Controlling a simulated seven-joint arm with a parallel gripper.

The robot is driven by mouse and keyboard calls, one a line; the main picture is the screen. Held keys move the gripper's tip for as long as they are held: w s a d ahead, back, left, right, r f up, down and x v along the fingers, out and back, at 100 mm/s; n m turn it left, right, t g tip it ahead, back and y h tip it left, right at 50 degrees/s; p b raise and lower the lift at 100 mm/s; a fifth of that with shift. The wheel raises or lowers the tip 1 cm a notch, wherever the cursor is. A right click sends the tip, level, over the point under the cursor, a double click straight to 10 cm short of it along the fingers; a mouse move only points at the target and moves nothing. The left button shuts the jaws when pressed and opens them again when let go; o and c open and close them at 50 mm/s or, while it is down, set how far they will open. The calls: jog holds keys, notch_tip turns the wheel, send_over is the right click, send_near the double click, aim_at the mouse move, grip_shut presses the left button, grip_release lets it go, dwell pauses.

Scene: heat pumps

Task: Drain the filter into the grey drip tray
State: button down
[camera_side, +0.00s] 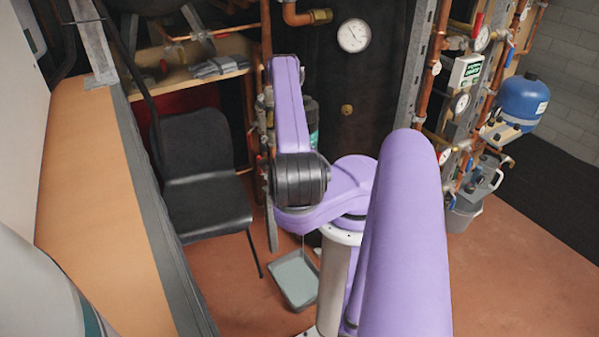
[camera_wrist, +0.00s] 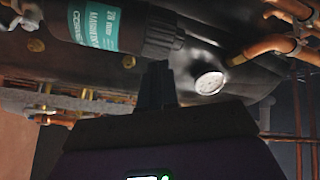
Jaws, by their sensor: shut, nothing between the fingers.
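The filter (camera_wrist: 112,24), a dark cylinder with a teal label, lies across the top of the wrist view. In the side view the filter (camera_side: 312,118) is partly hidden behind my arm. My gripper (camera_wrist: 157,66) is shut and empty, its dark fingertips just below the filter's black end in the wrist view; I cannot tell whether they touch it. My arm hides the gripper in the side view. The grey drip tray (camera_side: 294,279) sits on the floor beside my base. A thin pale vertical line shows above the tray, possibly liquid.
Copper pipes (camera_wrist: 280,44) and a round gauge (camera_wrist: 210,82) are close to my gripper. A black chair (camera_side: 205,165) stands left of the tray. A wooden bench (camera_side: 95,200) runs along the left. A blue vessel (camera_side: 524,100) and grey bucket (camera_side: 462,215) are at right.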

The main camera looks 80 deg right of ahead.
jog(key=s+d+n+g+y, duration=0.1)
jog(key=d+n+g+y, duration=0.4)
jog(key=n, duration=0.4)
jog(key=w+a+n+t+y, duration=0.2)
jog(key=w+a+n+y, duration=0.25)
jog(key=n+y, duration=0.6)
jog(key=s+d+f+n, duration=0.1)
jog(key=d+f, duration=0.1)
jog(key=f, duration=0.7)
jog(key=s+d+f+h, duration=0.1)
jog(key=d+f, duration=0.2)
jog(key=f, duration=0.6)
jog(key=shift+n, duration=0.35)
